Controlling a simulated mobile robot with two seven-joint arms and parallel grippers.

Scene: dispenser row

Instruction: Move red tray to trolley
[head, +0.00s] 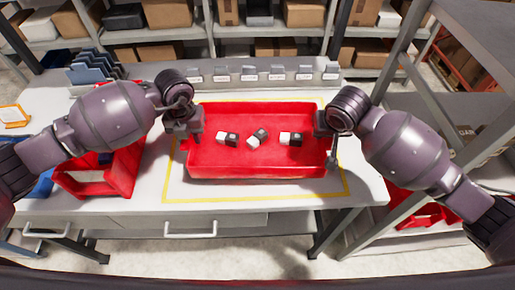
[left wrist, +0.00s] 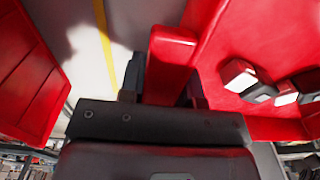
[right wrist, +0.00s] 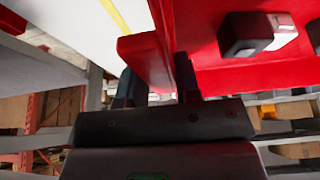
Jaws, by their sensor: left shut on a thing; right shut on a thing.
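The red tray (head: 258,165) lies on the white table inside a yellow outline, with a few black-and-white blocks (head: 257,138) in it. My left gripper (head: 188,128) is shut on the tray's left side wall; in the left wrist view the wall (left wrist: 170,65) runs between its fingers. My right gripper (head: 325,125) is shut on the tray's right side wall; in the right wrist view the wall (right wrist: 150,60) runs between its fingers. The fingertips are partly hidden by the wall. I cannot make out a trolley for sure.
A red bin (head: 105,170) stands on the table left of the tray, close to my left arm. A row of small grey dispensers (head: 262,73) lines the table's back edge. A metal shelf rack (head: 440,100) stands at the right. Shelves with cardboard boxes (head: 165,50) are behind.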

